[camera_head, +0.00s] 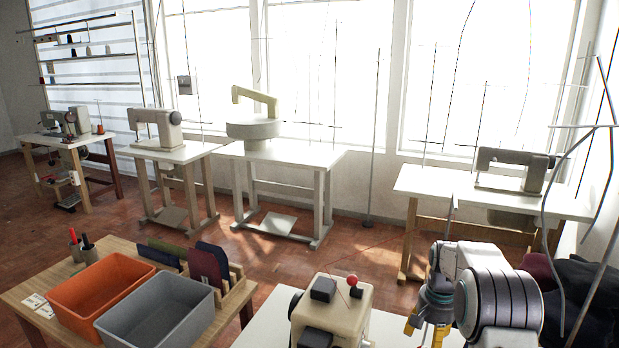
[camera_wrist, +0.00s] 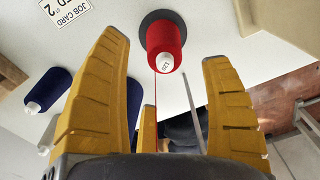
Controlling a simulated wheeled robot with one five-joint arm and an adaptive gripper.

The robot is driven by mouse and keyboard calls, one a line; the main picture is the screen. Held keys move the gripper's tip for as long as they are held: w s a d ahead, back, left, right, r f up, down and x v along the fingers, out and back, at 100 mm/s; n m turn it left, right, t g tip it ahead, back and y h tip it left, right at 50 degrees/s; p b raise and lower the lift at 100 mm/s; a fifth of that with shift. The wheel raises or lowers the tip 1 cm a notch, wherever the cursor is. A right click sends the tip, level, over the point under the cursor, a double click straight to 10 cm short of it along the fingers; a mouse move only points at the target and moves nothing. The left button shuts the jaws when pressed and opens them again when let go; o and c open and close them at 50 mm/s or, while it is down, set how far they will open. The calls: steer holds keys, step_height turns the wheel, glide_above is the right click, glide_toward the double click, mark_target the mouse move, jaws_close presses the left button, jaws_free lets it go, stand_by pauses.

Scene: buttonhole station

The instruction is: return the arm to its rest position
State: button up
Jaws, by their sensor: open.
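My gripper (camera_head: 425,332) shows at the lower right of the head view, pointing down beside the pale table, partly cut off by the frame's bottom edge. In the wrist view my gripper (camera_wrist: 164,70) has its yellow fingers spread wide with nothing held between them. A red thread cone (camera_wrist: 168,48) on a dark round base shows beyond the fingertips, apart from them. A thin red thread runs from it down the picture. My arm is bent in front of the right side of the head view.
A cream machine (camera_head: 335,310) with a red ball on top stands left of my gripper. An orange bin (camera_head: 101,285) and a grey bin (camera_head: 157,310) sit on a wooden table. Dark blue spools (camera_wrist: 47,92) and a job card (camera_wrist: 68,12) show in the wrist view. Dark cloth (camera_head: 590,290) lies right of my arm.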

steer(key=s+a+f+n+g, duration=0.1)
steer(key=s+a+n, duration=0.1)
steer(key=s, duration=0.5)
steer(key=s+a+f+n+g, duration=0.1)
steer(key=s+a+n+g, duration=0.1)
steer(key=s, duration=0.5)
steer(key=s+a+r+n+t, duration=0.1)
steer(key=s+a+r+t, duration=0.2)
steer(key=s+r, duration=0.5)
steer(key=s+a+r+n+t, duration=0.2)
steer(key=s+a+r+t, duration=0.1)
steer(key=s+r, duration=0.4)
steer(key=shift+s+a+r, duration=0.4)
steer(key=shift+s+a, duration=0.3)
steer(key=shift+s, duration=0.9)
steer(key=shift+o, duration=0.2)
